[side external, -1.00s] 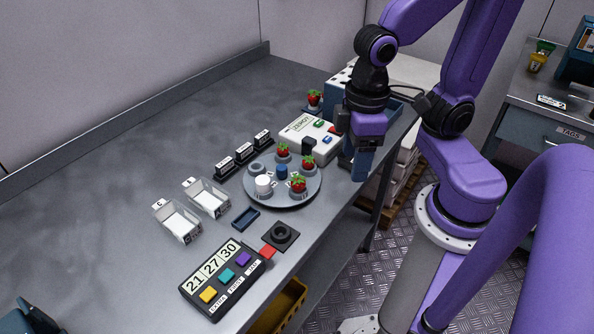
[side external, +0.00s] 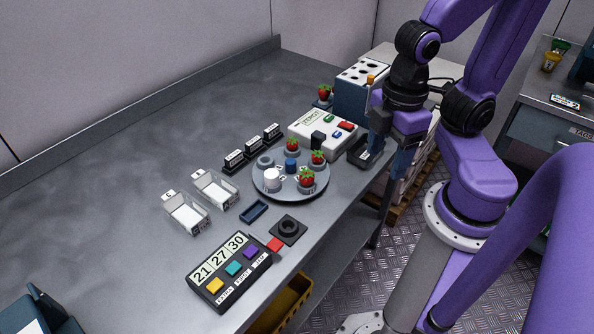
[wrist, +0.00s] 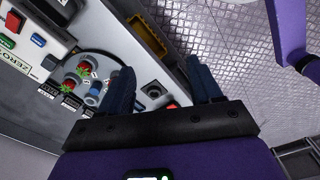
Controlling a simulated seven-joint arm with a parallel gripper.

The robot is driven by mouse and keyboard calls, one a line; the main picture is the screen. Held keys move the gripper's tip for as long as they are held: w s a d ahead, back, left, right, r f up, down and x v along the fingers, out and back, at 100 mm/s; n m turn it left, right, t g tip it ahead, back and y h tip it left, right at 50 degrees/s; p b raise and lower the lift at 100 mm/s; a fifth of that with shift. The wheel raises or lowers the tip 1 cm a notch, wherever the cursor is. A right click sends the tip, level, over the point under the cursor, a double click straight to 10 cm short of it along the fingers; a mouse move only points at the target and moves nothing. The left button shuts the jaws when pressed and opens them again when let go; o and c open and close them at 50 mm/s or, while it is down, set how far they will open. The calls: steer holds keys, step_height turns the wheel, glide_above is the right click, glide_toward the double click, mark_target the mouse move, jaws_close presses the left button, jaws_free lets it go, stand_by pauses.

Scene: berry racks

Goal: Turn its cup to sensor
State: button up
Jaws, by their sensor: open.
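A round grey turntable (side external: 287,197) sits on the bench, with a blue knob (side external: 291,166) at its middle. Around the knob stand grey cups holding strawberries, such as the front strawberry (side external: 306,177), plus a white cup (side external: 272,178) and an empty-looking grey cup (side external: 265,162). A small black block (side external: 318,140) stands at the turntable's back edge; I cannot tell if it is the sensor. My gripper (side external: 392,152) is open and empty, right of the turntable near the bench edge. In the wrist view my gripper (wrist: 163,84) has its fingers apart, with strawberries (wrist: 85,69) to their left.
A white ZERO device (side external: 322,128) stands behind the turntable. A dark tray (side external: 362,153) lies at the bench edge by my gripper. Clear bins (side external: 186,213), a small blue tray (side external: 254,211), a black round-topped pad (side external: 289,230) and a button panel (side external: 230,271) lie left and front.

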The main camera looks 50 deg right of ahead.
steer(key=shift+c, duration=0.9)
step_height(320, 180, up, 4)
steer(key=m, duration=0.2)
glide_above(290, 161)
step_height(290, 161, down, 18)
steer(key=shift+r, duration=0.25)
jaws_close()
